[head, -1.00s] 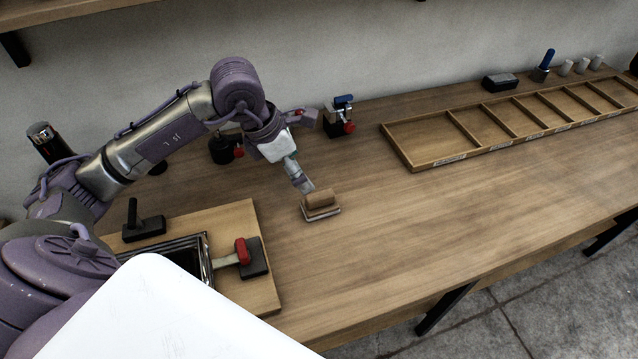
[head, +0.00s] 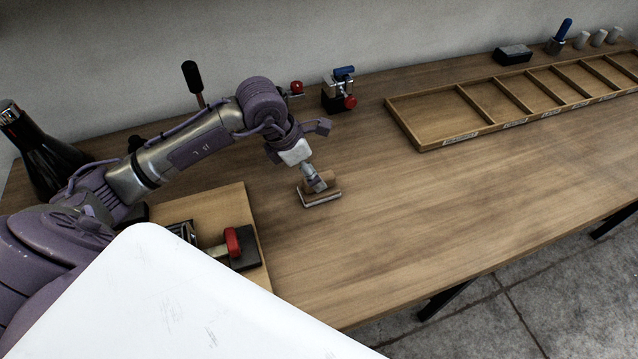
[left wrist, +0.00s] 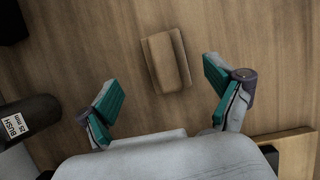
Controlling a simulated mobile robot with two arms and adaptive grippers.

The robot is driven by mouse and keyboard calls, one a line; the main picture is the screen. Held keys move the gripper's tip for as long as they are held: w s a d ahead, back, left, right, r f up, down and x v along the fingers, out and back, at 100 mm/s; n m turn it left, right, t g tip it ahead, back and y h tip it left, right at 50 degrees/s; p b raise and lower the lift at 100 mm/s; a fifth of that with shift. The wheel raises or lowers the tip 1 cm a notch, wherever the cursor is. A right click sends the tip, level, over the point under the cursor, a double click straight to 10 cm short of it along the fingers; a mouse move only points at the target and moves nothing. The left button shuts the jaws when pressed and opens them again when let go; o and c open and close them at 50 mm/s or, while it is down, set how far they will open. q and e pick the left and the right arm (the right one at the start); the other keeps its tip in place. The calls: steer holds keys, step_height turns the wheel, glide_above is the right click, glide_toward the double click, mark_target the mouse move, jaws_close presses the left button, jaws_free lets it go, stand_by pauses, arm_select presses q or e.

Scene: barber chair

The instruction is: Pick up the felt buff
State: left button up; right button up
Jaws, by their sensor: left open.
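A block with a rounded tan wooden top and a pale grey base (head: 322,198), which looks like the felt buff, lies flat on the bench in the head view. In the left wrist view the tan block (left wrist: 166,60) lies just ahead of and between the fingertips. My left gripper (head: 317,182) is open right above the block and hides part of its top. In the left wrist view its teal-padded fingers (left wrist: 162,82) are spread wide, with a gap on both sides of the block. Contact is not visible. My right gripper is not in view.
A wooden board (head: 250,201) with a red-and-black tool (head: 235,245) lies left of the block. A small device with red knob (head: 341,92) stands behind. A divided wooden tray (head: 432,147) is at right. A dark labelled cylinder (left wrist: 38,112) is near the left finger. Bench right of the block is clear.

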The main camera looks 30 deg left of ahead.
mark_target(309, 197)
arm_select(q)
steer(key=shift+w+d+f, duration=0.1)
steer(key=shift+w+f, duration=0.15)
steer(key=shift+f, duration=0.35)
steer(key=x, duration=0.1)
steer(key=p+x, duration=0.1)
steer(key=x, duration=0.1)
steer(key=p+x, duration=0.1)
steer(key=shift+s+d+f, duration=0.1)
steer(key=shift+s+d, duration=0.1)
steer(key=shift+d, duration=0.25)
steer(key=shift+w+f, duration=0.15)
steer(key=shift+f, duration=0.25)
steer(key=shift+c, duration=0.4)
steer(key=c, duration=1.2)
steer(key=shift+r, duration=0.1)
